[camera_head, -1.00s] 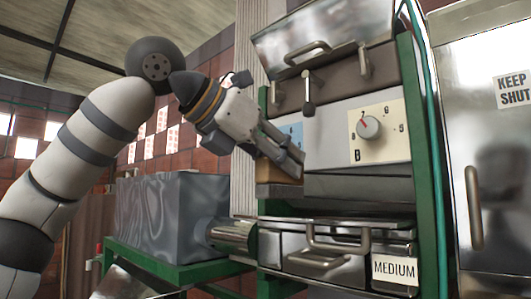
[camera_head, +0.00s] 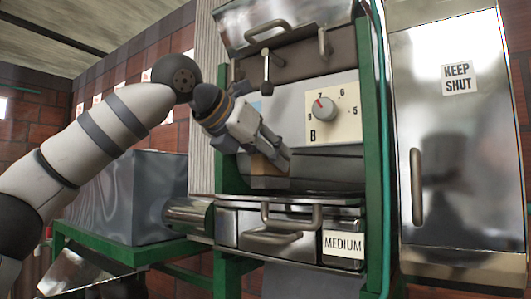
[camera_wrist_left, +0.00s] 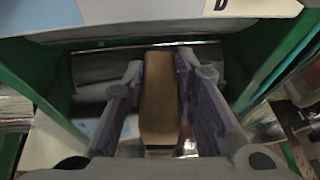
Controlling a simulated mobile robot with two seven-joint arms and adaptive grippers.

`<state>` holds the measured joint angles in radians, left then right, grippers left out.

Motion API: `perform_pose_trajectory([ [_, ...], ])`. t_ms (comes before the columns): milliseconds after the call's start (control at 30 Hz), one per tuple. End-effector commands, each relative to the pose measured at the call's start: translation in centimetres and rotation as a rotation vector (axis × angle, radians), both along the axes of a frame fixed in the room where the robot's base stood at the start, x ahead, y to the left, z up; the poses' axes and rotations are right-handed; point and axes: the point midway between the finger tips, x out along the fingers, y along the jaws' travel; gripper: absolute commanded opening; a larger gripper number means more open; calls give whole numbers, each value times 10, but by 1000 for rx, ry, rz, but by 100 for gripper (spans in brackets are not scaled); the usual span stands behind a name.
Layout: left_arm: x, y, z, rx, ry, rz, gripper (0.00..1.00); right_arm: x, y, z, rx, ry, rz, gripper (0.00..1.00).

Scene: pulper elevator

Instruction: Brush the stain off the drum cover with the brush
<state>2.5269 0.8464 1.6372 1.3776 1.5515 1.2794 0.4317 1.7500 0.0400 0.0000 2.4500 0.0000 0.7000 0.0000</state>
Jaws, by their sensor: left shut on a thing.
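My left gripper (camera_head: 270,150) is shut on a brown wooden block, the brush (camera_head: 264,165), in front of the machine's lower panel. In the left wrist view the brush (camera_wrist_left: 160,100) stands between both fingers of the gripper (camera_wrist_left: 160,85); its bristles are hidden. A shiny metal surface (camera_wrist_left: 95,68) lies just beyond it. A smooth grey panel (camera_head: 325,168) lies right of the brush, below the dial. I cannot tell which surface is the drum cover, or whether the brush touches it. I make out no stain. My right gripper is not in view.
A dial (camera_head: 323,108) and several handles sit on the machine front. A drawer (camera_head: 280,243) labelled MEDIUM juts out below the brush. Green posts (camera_head: 371,160) flank the front. A metal box (camera_head: 130,195) stands left; a cabinet door (camera_head: 455,150) marked KEEP SHUT stands right.

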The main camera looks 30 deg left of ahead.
Motion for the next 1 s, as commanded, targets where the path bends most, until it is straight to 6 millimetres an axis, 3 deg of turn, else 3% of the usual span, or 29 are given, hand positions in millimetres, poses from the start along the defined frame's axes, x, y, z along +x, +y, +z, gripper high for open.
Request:
perform_pose_trajectory([
  [1000, 0, 0, -10, 0, -2, 2, 4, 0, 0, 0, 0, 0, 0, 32],
])
